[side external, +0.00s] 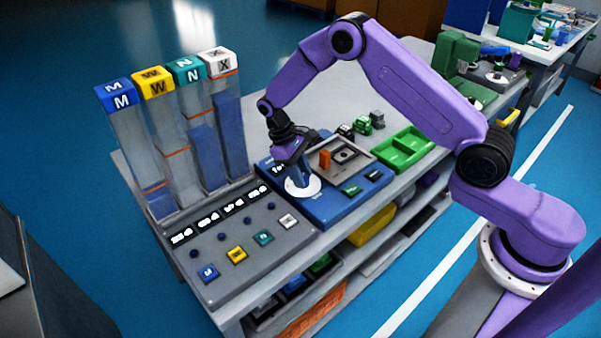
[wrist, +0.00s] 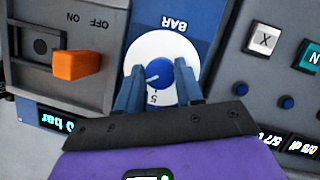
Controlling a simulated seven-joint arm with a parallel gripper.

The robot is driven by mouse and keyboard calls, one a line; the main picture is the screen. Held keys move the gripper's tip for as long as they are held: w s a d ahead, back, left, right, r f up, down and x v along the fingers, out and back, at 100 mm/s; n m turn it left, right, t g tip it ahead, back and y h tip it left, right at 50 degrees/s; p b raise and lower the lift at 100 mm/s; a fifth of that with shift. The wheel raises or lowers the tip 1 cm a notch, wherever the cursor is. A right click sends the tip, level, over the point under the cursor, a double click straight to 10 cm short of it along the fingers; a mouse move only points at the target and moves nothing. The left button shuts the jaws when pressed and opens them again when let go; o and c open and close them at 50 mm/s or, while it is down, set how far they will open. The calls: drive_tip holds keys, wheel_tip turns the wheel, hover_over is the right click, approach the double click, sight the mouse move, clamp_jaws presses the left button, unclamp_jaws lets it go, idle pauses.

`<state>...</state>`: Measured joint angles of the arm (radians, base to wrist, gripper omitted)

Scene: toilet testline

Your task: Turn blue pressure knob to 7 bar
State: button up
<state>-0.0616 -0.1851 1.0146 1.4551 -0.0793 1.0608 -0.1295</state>
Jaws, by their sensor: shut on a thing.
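The blue pressure knob (wrist: 160,74) sits on a white round dial (wrist: 150,48) on a blue panel marked BAR, seen upside down in the wrist view. A "5" shows on the dial near the knob; the other marks are hidden or too small to read. My gripper (wrist: 162,92) is shut on the knob, with a blue finger at each side of it. In the side view my gripper (side external: 298,178) reaches down onto the white dial (side external: 302,188), and the knob is hidden by the fingers. A display (wrist: 57,122) ending in "0 bar" is partly cut off by my gripper.
An orange switch handle (wrist: 77,65) stands out on the grey ON/OFF panel (wrist: 95,18) beside the dial. A grey button panel (side external: 232,268) and several tall clear columns (side external: 205,150) stand at the left. A green tray (side external: 402,150) lies at the right.

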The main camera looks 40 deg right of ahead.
drive_tip(key=shift+m+y, duration=0.4)
drive_tip(key=shift+m, duration=0.5)
drive_tip(key=o, duration=1)
drive_tip(key=shift+r, duration=0.1)
drive_tip(key=shift+v, duration=8.65)
drive_tip(key=shift+w+d, duration=0.1)
